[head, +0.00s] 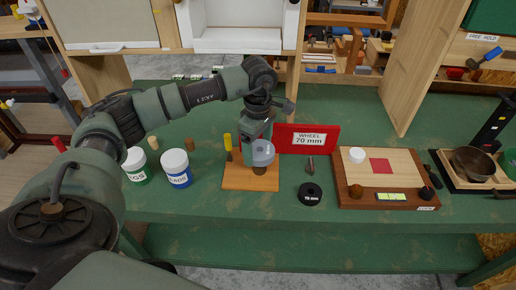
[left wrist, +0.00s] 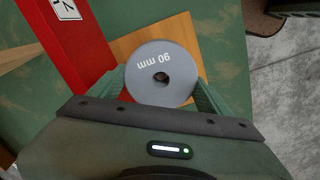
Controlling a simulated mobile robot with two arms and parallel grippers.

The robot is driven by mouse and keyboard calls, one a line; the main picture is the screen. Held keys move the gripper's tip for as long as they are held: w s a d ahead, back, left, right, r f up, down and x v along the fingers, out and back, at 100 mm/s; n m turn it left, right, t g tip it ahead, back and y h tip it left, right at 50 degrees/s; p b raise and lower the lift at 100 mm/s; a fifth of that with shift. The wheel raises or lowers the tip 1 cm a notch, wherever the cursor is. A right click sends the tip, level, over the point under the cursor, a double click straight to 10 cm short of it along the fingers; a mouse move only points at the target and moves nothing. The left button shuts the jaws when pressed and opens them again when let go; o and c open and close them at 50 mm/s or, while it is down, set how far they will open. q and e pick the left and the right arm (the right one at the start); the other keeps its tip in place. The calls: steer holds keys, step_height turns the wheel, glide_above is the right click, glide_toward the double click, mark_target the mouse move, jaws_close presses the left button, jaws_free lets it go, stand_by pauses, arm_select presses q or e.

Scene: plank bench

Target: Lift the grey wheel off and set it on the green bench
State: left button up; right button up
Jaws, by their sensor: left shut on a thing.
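The grey wheel (left wrist: 161,73), marked "90 mm", sits between the fingers of my left gripper (left wrist: 160,90) in the left wrist view. In the head view the grey wheel (head: 263,153) is tipped toward the camera, over a small orange-brown board (head: 236,184) on the green bench (head: 282,232). A dark brown round piece (head: 259,169) shows just below the wheel. I cannot tell whether the wheel touches it. My left gripper (head: 258,146) is shut on the wheel from above. My right gripper is not in view.
A black "70 mm" wheel (head: 310,194) lies right of the board. A red "WHEEL 70 mm" sign (head: 307,139) stands behind. White tubs (head: 176,167) stand left, near a yellow-handled tool (head: 228,143). A wooden block with a red square (head: 380,166) is right. Bare bench lies in front.

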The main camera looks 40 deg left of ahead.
arm_select(q)
steer(key=shift+r+p, duration=1.1)
steer(key=shift+r, duration=1.15)
